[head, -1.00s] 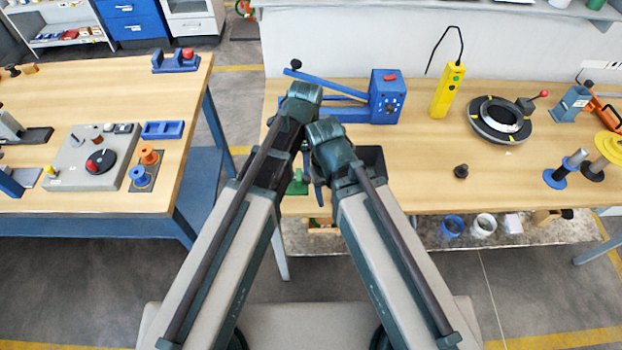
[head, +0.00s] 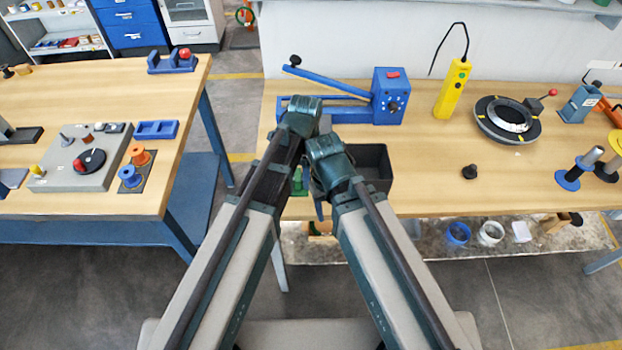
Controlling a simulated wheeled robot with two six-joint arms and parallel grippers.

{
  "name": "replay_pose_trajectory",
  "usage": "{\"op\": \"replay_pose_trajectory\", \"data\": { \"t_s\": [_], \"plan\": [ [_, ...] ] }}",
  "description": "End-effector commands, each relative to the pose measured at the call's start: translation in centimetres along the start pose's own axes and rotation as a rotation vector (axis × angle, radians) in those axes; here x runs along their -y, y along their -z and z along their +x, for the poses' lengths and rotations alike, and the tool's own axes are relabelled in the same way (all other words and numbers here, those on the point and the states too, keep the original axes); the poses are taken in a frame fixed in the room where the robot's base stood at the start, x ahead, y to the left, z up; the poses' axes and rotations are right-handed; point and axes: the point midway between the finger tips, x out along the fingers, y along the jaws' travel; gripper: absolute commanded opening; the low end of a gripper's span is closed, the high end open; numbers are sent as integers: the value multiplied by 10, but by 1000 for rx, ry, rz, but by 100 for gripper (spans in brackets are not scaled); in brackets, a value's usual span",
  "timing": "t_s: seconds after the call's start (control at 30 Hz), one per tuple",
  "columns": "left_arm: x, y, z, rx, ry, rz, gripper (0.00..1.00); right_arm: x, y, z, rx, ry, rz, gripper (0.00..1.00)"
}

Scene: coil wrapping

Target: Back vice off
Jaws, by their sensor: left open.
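No part is clearly a vice from these frames. A blue-grey clamp-like block (head: 581,103) with orange-red parts beside it stands at the far right of the bench. A blue fixture with a red knob (head: 173,61) stands on the left table. My left gripper (head: 310,185) hangs at the front edge of the bench, mostly hidden by my arms. It is open, and I see nothing held in it. My right gripper is hidden behind its own wrist and arm.
A blue lever machine (head: 389,97) stands at the bench's back, with a yellow pendant (head: 453,90) and a dark ring (head: 507,120) to its right. A black bin (head: 374,166) is right of my wrists.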

Motion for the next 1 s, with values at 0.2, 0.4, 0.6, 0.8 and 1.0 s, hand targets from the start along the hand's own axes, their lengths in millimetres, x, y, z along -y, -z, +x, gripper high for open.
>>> {"op": "replay_pose_trajectory", "data": {
  "t_s": [0.2,0.4,0.6,0.8,1.0],
  "plan": [
    [5,0,0,0,-92,0,62,0,0,2,0,0,0,59],
    [6,0,1,0,-104,0,62,0,0,3,0,0,0,59],
    [8,1,1,0,-206,0,62,1,0,7,0,0,0,59],
    [6,0,0,0,-209,0,62,1,0,7,0,0,0,59],
    [12,1,3,0,-313,-1,62,2,1,16,0,0,0,59]
  ]
}}
